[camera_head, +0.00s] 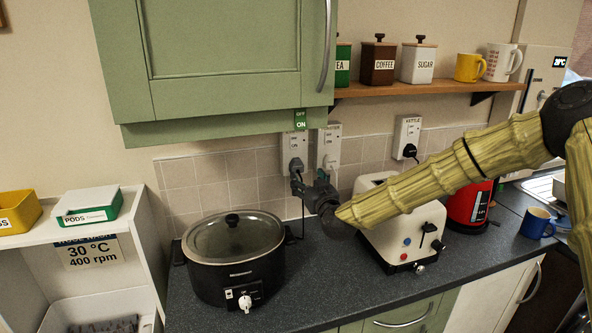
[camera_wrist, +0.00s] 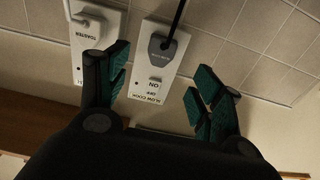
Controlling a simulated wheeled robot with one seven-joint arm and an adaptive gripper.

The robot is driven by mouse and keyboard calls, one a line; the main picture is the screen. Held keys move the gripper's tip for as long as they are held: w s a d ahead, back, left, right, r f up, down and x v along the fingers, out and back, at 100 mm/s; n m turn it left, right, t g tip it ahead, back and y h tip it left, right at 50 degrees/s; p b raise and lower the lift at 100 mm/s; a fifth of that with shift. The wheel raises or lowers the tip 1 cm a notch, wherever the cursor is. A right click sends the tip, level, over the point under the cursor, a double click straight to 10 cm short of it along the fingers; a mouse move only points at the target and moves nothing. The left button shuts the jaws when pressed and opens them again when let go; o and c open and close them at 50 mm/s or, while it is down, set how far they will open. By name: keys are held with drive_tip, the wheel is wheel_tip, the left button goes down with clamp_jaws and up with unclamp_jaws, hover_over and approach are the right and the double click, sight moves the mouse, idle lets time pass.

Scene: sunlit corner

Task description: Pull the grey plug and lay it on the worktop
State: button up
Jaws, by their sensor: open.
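The grey plug (camera_head: 296,165) sits in the left wall socket (camera_head: 293,143), its dark cord hanging down. In the wrist view, which is upside down, the grey plug (camera_wrist: 163,47) sits in the socket plate labelled slow cook (camera_wrist: 150,86). My gripper (camera_head: 308,182) is open just in front of the sockets, slightly below and right of the plug. In the wrist view, the fingers of my gripper (camera_wrist: 160,78) are spread apart, with the plug between and beyond them, not gripped. The dark worktop (camera_head: 330,285) runs below.
A white plug is in the toaster socket (camera_head: 329,140) beside it. A slow cooker (camera_head: 232,270) stands left, a cream toaster (camera_head: 385,235) and red kettle (camera_head: 466,205) right. A green cupboard (camera_head: 225,55) hangs above. Bare worktop lies between cooker and toaster.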

sight(298, 169)
drive_tip(key=shift+b+x, duration=0.3)
drive_tip(key=shift+x, duration=4.2)
drive_tip(key=shift+a+b, duration=0.1)
drive_tip(key=shift+b, duration=0.6)
drive_tip(key=c, duration=1.4)
drive_tip(key=shift+s+f, duration=0.1)
drive_tip(key=shift+s, duration=0.1)
drive_tip(key=shift+s+d, duration=0.25)
drive_tip(key=shift+s, duration=0.3)
